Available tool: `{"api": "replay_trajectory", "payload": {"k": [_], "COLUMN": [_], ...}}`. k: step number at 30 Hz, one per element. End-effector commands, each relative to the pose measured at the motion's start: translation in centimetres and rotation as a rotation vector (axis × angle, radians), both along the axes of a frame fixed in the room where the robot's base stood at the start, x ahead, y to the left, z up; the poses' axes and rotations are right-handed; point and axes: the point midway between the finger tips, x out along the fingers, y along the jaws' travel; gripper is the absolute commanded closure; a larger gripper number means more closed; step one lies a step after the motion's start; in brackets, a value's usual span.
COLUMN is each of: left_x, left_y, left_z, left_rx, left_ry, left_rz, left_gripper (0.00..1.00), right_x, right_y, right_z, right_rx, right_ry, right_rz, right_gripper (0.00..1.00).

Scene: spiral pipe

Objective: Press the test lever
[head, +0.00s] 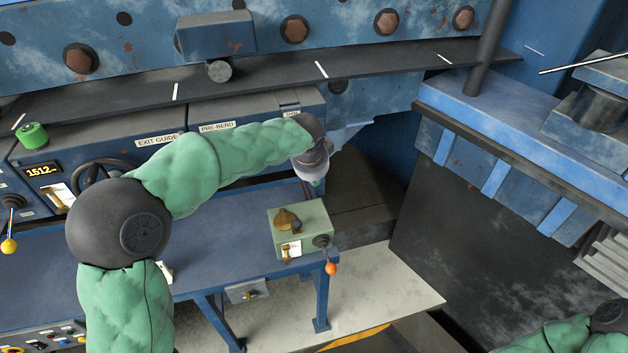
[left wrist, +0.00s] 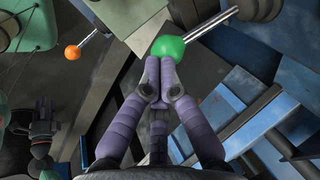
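A lever with a green ball knob (left wrist: 168,47) on a bright metal rod (left wrist: 212,23) shows in the left wrist view. My left gripper (left wrist: 160,64) has its two purple fingers together, with the tips right at the lower edge of the green knob; I cannot tell whether they touch it. Nothing shows between the fingers. In the head view my left gripper is mostly hidden behind the wrist and sleeve. A dark jointed shape at the lower left of the left wrist view appears to be my right gripper (left wrist: 42,128); its fingers are unclear.
A lever with an orange knob (head: 331,268) sticks out of a green control box (head: 303,222), and its knob shows in the left wrist view (left wrist: 72,52). A yellow knob (head: 9,246) is at the far left. Blue machine beams (head: 520,105) stand at right.

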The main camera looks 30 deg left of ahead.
Motion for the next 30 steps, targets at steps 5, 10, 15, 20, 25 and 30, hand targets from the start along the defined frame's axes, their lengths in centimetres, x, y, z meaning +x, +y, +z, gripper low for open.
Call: {"api": "replay_trajectory", "payload": {"k": [5,10,15,20,25,30], "left_x": [-0.1,-0.2,-0.1,-0.1,0.0,0.0], "left_y": [-0.2,-0.2,-0.1,-0.1,0.0,0.0], "left_z": [-1.7,-2.6,-3.7,-4.4,-4.8,-5.1], "left_rx": [0.031,0.029,0.029,0.028,0.028,0.028], "left_ry": [-0.028,-0.027,-0.026,-0.025,-0.024,-0.021], "left_rz": [-0.001,0.000,0.000,0.000,0.000,-0.001], "left_gripper": [1.00,1.00,1.00,1.00,1.00,1.00], "right_x": [0.0,0.0,0.0,0.0,0.0,0.0], "right_y": [0.0,0.0,0.0,0.0,0.0,0.0], "right_z": [-2.5,-3.4,-4.2,-4.7,-4.9,-5.0], "right_rx": [0.000,0.000,0.000,0.000,0.000,0.000], "right_ry": [0.000,0.000,0.000,0.000,0.000,0.000], "right_rz": [0.000,0.000,0.000,0.000,0.000,0.000], "right_gripper": [0.60,0.60,0.60,0.60,0.60,0.60]}}
